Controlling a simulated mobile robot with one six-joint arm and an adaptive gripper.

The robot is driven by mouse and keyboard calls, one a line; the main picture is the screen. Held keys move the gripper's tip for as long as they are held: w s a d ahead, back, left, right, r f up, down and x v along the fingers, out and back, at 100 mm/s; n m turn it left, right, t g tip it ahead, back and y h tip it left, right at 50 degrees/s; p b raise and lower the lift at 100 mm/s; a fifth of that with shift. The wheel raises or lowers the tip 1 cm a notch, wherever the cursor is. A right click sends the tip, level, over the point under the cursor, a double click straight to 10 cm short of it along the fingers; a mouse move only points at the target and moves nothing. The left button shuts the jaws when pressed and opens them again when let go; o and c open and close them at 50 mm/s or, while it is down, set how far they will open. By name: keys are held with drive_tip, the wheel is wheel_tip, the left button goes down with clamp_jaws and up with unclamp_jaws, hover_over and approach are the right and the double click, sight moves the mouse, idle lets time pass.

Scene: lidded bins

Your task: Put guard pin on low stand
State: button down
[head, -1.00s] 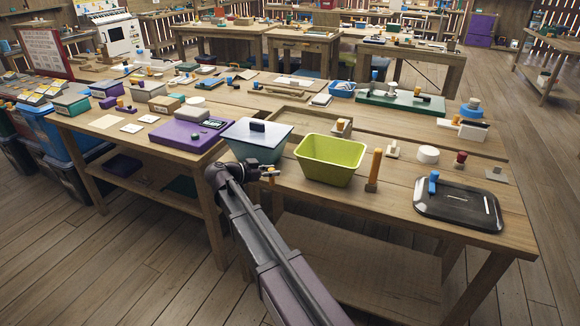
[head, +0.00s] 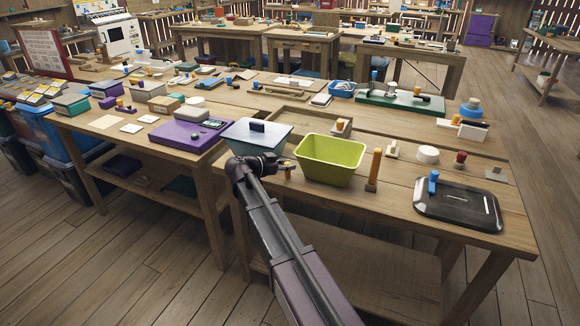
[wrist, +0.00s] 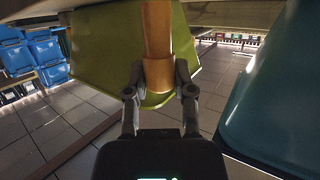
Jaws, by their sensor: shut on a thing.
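My gripper (head: 284,163) is in front of the gap between the teal bin and the green bin, at the front of the table. In the wrist view its two fingers (wrist: 160,85) are shut on an orange pin (wrist: 158,40), taken as the guard pin, with a wider collar between the fingertips. The pin's far end runs out of the top of that view. In the head view only a small orange bit (head: 289,174) shows by the gripper. Several small stands are on the table, and I cannot tell which is the low stand.
The green bin (head: 330,172) is open, right of my gripper. The lidded teal bin (head: 262,152) is left. A tall orange post (head: 375,165) on a brown base, a white disc (head: 428,154), a dark red knob (head: 460,158) and a black lid (head: 460,207) are further right.

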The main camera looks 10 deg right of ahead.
drive_tip(key=shift+w+d+f+b, duration=0.1)
drive_tip(key=shift+d+f+b, duration=0.1)
drive_tip(key=shift+f+b, duration=0.1)
drive_tip(key=shift+f, duration=0.15)
drive_tip(key=shift+c, duration=2.3)
unclamp_jaws()
drive_tip(key=shift+r, duration=0.2)
drive_tip(key=shift+a+r, duration=0.1)
drive_tip(key=shift+a, duration=0.1)
drive_tip(key=p+v, duration=0.3)
drive_tip(key=v, duration=0.8)
drive_tip(key=shift+s+a+p, duration=0.2)
drive_tip(key=shift+a+p, duration=0.05)
drive_tip(key=shift+p, duration=0.05)
